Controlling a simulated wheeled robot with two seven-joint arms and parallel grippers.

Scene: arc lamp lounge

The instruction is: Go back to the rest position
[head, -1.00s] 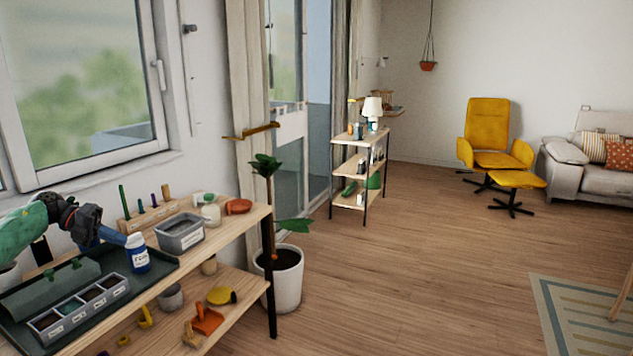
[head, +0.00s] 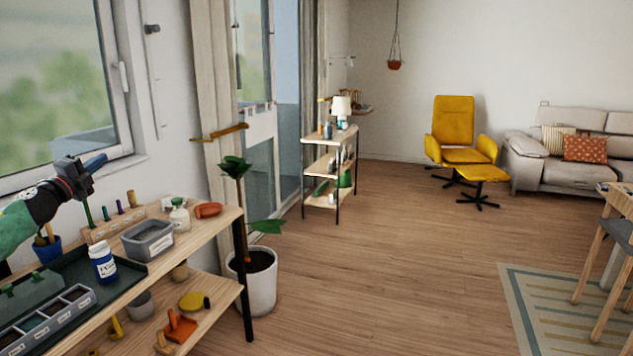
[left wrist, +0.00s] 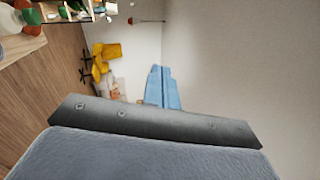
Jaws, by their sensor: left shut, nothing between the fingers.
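My left gripper (head: 96,161) is at the left of the head view, raised in front of the wall by the window. Its blue fingers are shut and empty. They point up and to the right, above the shelf's back edge and apart from everything on it. In the left wrist view the shut blue fingers (left wrist: 165,88) show against the wall and the lounge, with nothing between them. My right gripper is in neither view.
Below the gripper, a wooden shelf (head: 226,221) carries a dark tray (head: 128,270), a white-and-blue bottle (head: 103,262), a grey bin (head: 148,240) and a pegged wooden block (head: 100,232). A potted plant (head: 258,283) stands at its end. The floor (head: 400,240) beyond is clear.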

